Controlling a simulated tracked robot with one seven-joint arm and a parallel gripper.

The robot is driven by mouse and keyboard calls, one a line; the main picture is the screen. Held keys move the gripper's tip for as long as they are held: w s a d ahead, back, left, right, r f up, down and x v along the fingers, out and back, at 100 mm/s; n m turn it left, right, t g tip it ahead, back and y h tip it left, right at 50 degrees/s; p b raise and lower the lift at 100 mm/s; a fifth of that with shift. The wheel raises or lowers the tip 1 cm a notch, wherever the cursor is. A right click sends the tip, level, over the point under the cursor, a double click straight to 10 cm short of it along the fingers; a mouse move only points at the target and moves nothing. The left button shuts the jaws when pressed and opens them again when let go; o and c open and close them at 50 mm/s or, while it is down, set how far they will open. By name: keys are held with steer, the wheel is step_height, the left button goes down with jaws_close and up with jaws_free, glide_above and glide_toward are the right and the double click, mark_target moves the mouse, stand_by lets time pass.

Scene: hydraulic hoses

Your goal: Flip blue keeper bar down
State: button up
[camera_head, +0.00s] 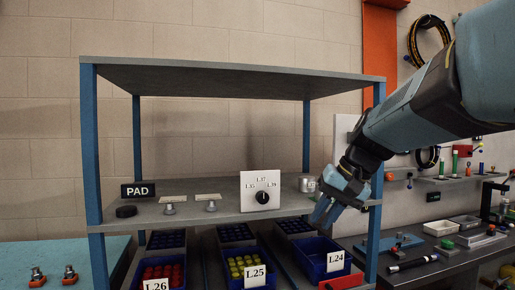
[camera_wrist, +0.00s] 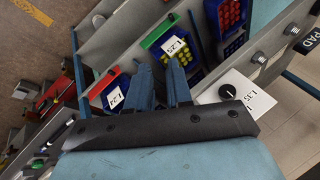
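My gripper (camera_head: 325,214) hangs at the right front of the grey shelf (camera_head: 225,212), near its blue right post. In the wrist view my gripper (camera_wrist: 159,66) shows two blue fingers apart, with nothing between them. I cannot clearly identify the blue keeper bar. A small blue fixture (camera_head: 398,244) lies on the dark bench at the right, well apart from my gripper, but I cannot tell whether it is the bar.
A dial panel (camera_head: 263,191) and a metal cylinder (camera_head: 307,185) stand on the shelf. Blue bins labelled L.24 (camera_head: 335,262) and L.25 (camera_head: 254,275) sit below. The dark bench (camera_head: 458,257) carries trays. Two orange-based fittings (camera_head: 70,275) stand on the left table.

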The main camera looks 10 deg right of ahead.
steer(key=w+d+r, duration=0.1)
steer(key=d, duration=0.1)
steer(key=w+d+r+m+y, duration=0.1)
steer(key=w, duration=0.1)
steer(key=w+d+r+t+y, duration=0.1)
steer(key=d+r, duration=0.1)
steer(key=shift+w+d+m, duration=0.25)
steer(key=shift+d+m, duration=0.05)
steer(key=shift+d, duration=0.05)
jaws_close()
steer(key=w+d+r+m+t+y, duration=0.1)
steer(key=d+r+t, duration=0.2)
steer(key=d, duration=1.1)
steer(key=w+d+r+t+y, duration=0.1)
steer(key=d+r+t, duration=0.3)
steer(key=d+r, duration=0.4)
steer(key=d+y, duration=0.1)
steer(key=d, duration=0.5)
steer(key=shift+d+r+m, duration=0.15)
steer(key=shift+r+m, duration=0.2)
steer(key=shift+m, duration=0.05)
